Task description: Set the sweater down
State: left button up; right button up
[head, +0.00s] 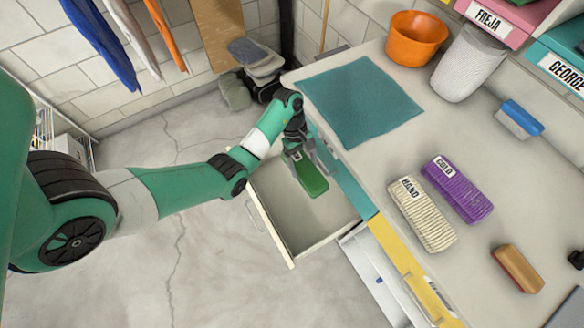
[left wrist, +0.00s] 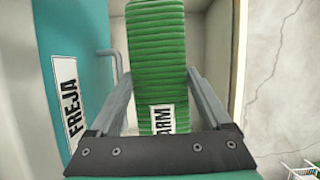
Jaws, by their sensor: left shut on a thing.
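The green folded knit, the likely sweater (head: 311,180), is in my left gripper (head: 303,162) over the open drawer (head: 289,202). In the left wrist view the green ribbed knit (left wrist: 157,45) lies between the two fingers, with a white label reading "ARM", partly hidden. The gripper is shut on it. Whether the knit touches the drawer floor cannot be told. The drawer looks otherwise empty. My right gripper is not in view.
The counter holds a teal mat (head: 358,95), a cream "HAND" knit (head: 422,214), a purple "COLD" knit (head: 458,188), a brush (head: 519,119) and an orange pot (head: 416,40). A teal panel labelled "FREJA" (left wrist: 72,95) stands beside the gripper. A yellow drawer front (head: 400,260) is nearby.

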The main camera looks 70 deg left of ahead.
pick_arm(q)
notch_tip(320, 180, down, 21)
jog(key=s+a+b, duration=0.1)
jog(key=a+b, duration=0.2)
jog(key=b, duration=1.7)
send_near(298, 200)
jog(key=shift+w+d+f+m, duration=0.1)
jog(key=shift+d+m, duration=0.05)
jog(key=shift+d, duration=0.25)
jog(key=shift+w+d+f+m, duration=0.15)
jog(key=shift+d, duration=0.25)
jog(key=shift+f+b, duration=1.45)
jog(key=shift+f, duration=0.6)
jog(key=o, duration=1.5)
jog(key=shift+r, duration=0.1)
jog(key=shift+r+p, duration=0.3)
jog(key=shift+p, duration=0.1)
jog(key=shift+a+p+v, duration=0.2)
jog(key=shift+p+v, duration=2.45)
jog(key=shift+v, duration=3.2)
